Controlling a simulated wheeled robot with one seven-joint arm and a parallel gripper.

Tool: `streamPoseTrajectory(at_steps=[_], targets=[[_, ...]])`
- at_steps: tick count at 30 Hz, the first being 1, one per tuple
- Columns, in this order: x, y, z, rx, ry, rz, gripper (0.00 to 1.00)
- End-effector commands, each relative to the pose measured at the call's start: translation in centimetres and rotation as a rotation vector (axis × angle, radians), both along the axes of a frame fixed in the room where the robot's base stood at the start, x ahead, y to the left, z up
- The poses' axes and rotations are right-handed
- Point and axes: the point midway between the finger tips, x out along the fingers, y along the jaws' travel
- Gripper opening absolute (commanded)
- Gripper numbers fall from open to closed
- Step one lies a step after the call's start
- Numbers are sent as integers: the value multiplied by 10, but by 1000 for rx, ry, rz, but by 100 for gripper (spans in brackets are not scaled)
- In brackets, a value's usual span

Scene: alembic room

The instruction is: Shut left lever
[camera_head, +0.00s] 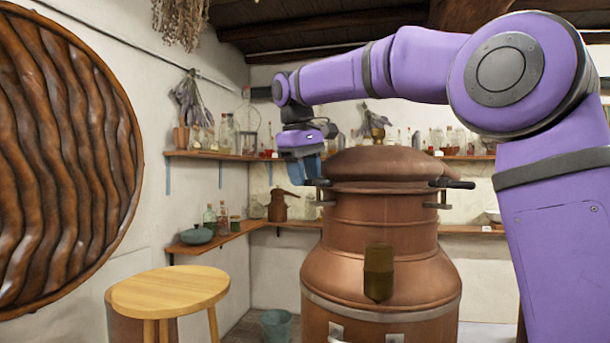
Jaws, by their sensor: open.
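The copper still (375,235) stands upright at the middle right, with a rounded lid (380,163) on top. The left lever (319,183) is a short dark handle at the left edge of the lid rim, with a bracket below it. A matching right lever (455,183) sticks out level at the right edge. My gripper (312,172) points down by the left lever, its blue fingers open and close to the handle. Whether the fingers touch the lever I cannot tell. The fingers overlap each other in this view.
A round wooden stool (170,291) stands at the front left and a bucket (277,325) is on the floor. Shelves (215,240) with bottles and pots line the walls. A large carved wooden disc (65,160) fills the left side.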

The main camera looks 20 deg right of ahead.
Motion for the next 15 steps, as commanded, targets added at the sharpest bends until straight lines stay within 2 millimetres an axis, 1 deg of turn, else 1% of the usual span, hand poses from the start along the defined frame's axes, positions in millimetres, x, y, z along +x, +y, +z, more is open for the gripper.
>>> streamPoseTrajectory(at_steps=[9, 10, 11, 12, 15], targets=[[0, 0, -3, 0, 0, 0, 42], [0, 0, -3, 0, 0, 0, 37], [0, 0, -3, 0, 0, 0, 30], [0, 0, -3, 0, 0, 0, 21], [0, 0, -3, 0, 0, 0, 0]])
